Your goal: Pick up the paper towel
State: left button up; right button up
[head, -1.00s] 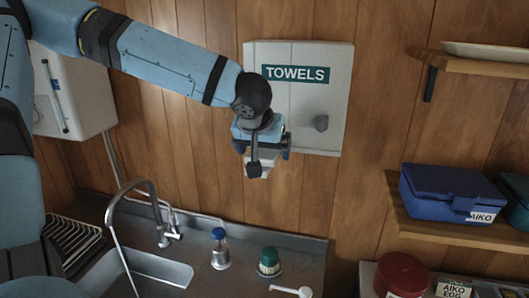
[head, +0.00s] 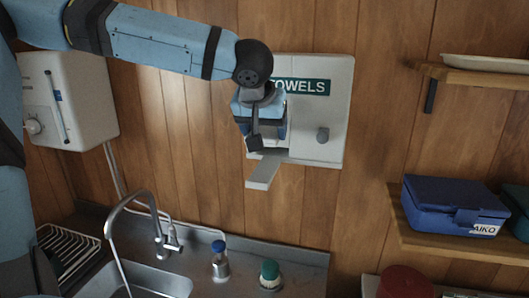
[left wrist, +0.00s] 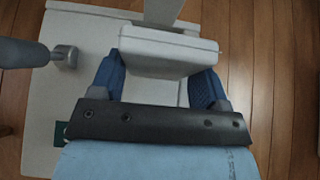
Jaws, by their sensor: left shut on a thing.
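A pale ledge (head: 262,172) sticks out below the gripper at the dispenser's lower edge. In the head view the towel is mostly hidden by the gripper. My right gripper is not in view.
Below are a faucet (head: 160,225), a blue-topped bottle (head: 220,260) and a green-topped container (head: 269,274). A white wall box (head: 85,95) is at left. A blue lunch box (head: 440,205) stands on the right shelf.

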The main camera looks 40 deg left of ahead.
aim_at(265, 132)
pick_arm(q)
notch_tip(265, 132, up, 21)
jog(key=shift+b, duration=0.45)
